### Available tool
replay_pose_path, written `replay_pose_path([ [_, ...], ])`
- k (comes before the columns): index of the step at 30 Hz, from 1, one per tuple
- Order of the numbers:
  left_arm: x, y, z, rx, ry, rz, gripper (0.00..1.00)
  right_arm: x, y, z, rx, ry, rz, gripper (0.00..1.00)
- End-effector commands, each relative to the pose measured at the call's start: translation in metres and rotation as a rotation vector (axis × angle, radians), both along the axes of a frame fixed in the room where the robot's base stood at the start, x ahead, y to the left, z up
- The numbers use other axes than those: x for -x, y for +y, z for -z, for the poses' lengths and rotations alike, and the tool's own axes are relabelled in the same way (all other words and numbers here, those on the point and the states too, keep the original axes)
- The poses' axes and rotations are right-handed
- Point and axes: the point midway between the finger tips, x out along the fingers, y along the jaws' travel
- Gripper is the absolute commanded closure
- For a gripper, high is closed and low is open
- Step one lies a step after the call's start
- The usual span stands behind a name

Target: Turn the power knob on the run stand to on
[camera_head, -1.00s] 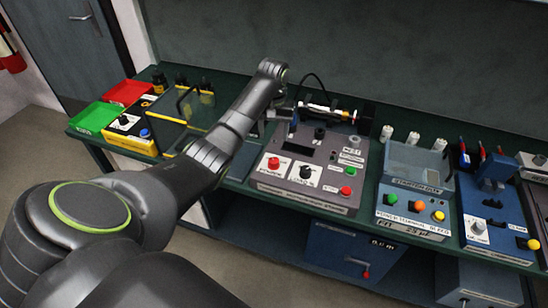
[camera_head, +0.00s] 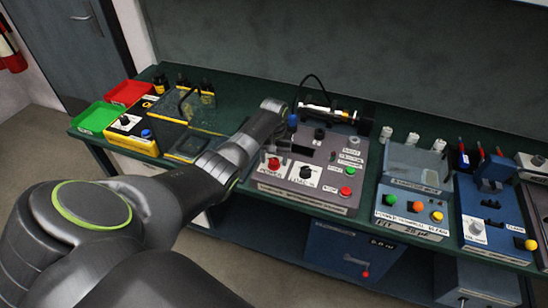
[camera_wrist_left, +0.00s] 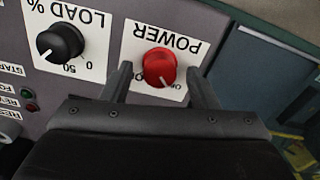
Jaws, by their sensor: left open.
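The run stand (camera_head: 327,180) is a grey panel box in the middle of the bench. Its red power knob (camera_head: 273,163) sits on a white plate at the front left. My left gripper (camera_head: 283,142) hangs just above and behind this knob, partly hidden by its own wrist. In the left wrist view the power knob (camera_wrist_left: 160,67) appears upside down between the two open fingertips of the gripper (camera_wrist_left: 159,71). I see no clear contact. The knob's white mark points toward the picture bottom, slightly right. The small labels there are too unclear to read. My right gripper is out of view.
The black load knob (camera_wrist_left: 60,42) stands beside the power knob. A red button (camera_head: 346,192) is at the stand's front right. A clear-lidded station (camera_head: 416,190) stands to the right, a yellow-edged clear guard (camera_head: 196,110) to the left.

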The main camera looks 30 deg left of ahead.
Motion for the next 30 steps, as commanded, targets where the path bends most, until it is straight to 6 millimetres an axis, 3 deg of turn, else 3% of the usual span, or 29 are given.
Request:
replay_pose_path([
  [1,0.0,0.0,0.0,0.0,0.0,0.0,0.46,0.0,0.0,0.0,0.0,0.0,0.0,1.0],
  [12,0.0,0.0,0.0,0.0,0.001,0.0,0.91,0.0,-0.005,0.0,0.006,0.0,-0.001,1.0],
  [22,0.0,0.0,-0.001,0.001,0.001,0.058,0.91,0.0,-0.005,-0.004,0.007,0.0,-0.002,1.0],
  [30,0.0,0.0,-0.002,0.001,0.001,0.243,0.91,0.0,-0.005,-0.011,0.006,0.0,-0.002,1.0],
])
